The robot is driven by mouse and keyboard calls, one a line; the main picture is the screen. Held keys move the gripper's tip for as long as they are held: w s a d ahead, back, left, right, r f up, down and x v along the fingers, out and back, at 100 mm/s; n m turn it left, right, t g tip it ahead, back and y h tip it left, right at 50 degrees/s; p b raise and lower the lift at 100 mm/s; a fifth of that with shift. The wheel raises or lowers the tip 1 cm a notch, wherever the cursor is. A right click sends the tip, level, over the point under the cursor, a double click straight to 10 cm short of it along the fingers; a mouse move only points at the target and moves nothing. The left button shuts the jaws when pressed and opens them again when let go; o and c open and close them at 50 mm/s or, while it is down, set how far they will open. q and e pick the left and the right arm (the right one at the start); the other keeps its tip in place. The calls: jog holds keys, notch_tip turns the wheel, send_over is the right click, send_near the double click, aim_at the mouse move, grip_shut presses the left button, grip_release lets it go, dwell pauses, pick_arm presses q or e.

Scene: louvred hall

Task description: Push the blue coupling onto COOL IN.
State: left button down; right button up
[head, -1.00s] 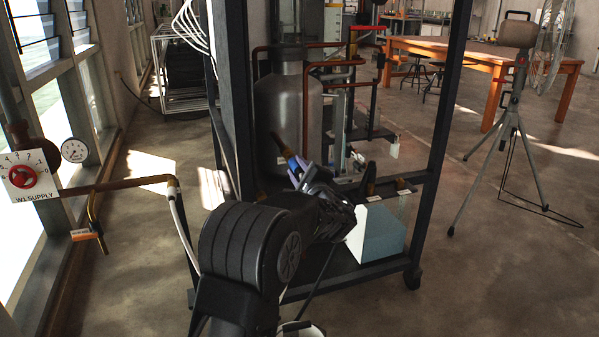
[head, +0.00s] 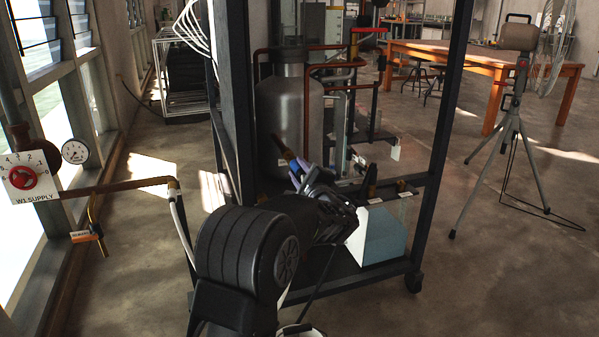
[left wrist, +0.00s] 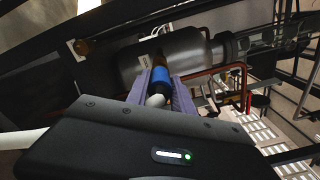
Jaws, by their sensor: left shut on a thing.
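My left gripper (head: 300,176) is shut on the blue coupling (head: 288,158) in front of the framed rig. In the left wrist view the blue coupling (left wrist: 158,77) sits between the two purple fingers of the gripper (left wrist: 163,88), with a white hose end below it. A brownish piece (left wrist: 158,57) lines up just beyond the coupling. I cannot tell whether it belongs to the coupling or to the rig. My right gripper is out of view.
A grey tank (head: 290,105) and dark rig posts (head: 448,110) stand close around the gripper. Copper pipes (head: 335,65) run behind. A pale blue-white box (head: 378,237) sits on the rig's lower shelf. The W1 SUPPLY valve (head: 25,178) and its pipe are at left.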

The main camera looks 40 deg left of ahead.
aim_at(296, 165)
pick_arm(q)
jog(key=shift+a, duration=0.1)
jog(key=shift+w+a, duration=0.15)
jog(key=shift+w, duration=0.05)
dwell(0.5)
jog(key=shift+b+x, duration=0.45)
jog(key=shift+x, duration=0.75)
jog(key=c, duration=1)
grip_release()
jog(key=shift+c, duration=0.2)
jog(key=shift+s, duration=0.1)
